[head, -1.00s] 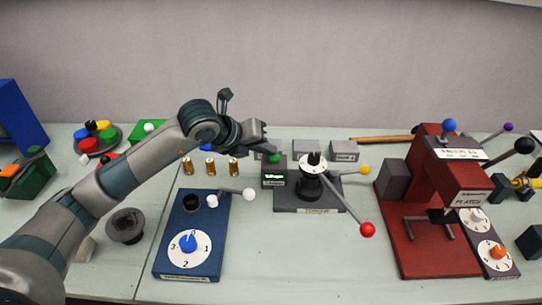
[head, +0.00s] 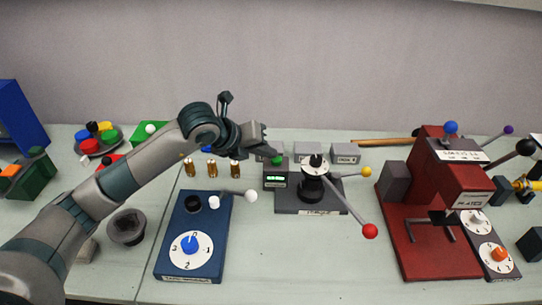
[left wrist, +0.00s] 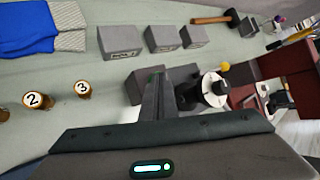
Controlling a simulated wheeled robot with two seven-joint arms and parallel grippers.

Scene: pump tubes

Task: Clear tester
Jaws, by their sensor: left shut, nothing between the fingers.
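The tester appears to be the dark grey unit (head: 312,211) right of centre. It has a small box with a lit green display (head: 275,179) and a green button (head: 277,160) on top. Beside the box stands a black post with a white-topped hub (head: 315,162) and levers with red and yellow balls. My left gripper (head: 268,154) is shut and empty, its tips just above and beside the green button; I cannot tell if they touch. In the left wrist view the shut fingers (left wrist: 160,98) point toward the box and hub. My right gripper is not in view.
A blue dial box (head: 190,235) with a white-balled lever stands in front left. Brass cylinders (head: 212,169) stand behind it. Grey blocks (head: 345,153) sit behind the tester. A red press (head: 430,210) stands at right. The table front between the blue box and press is clear.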

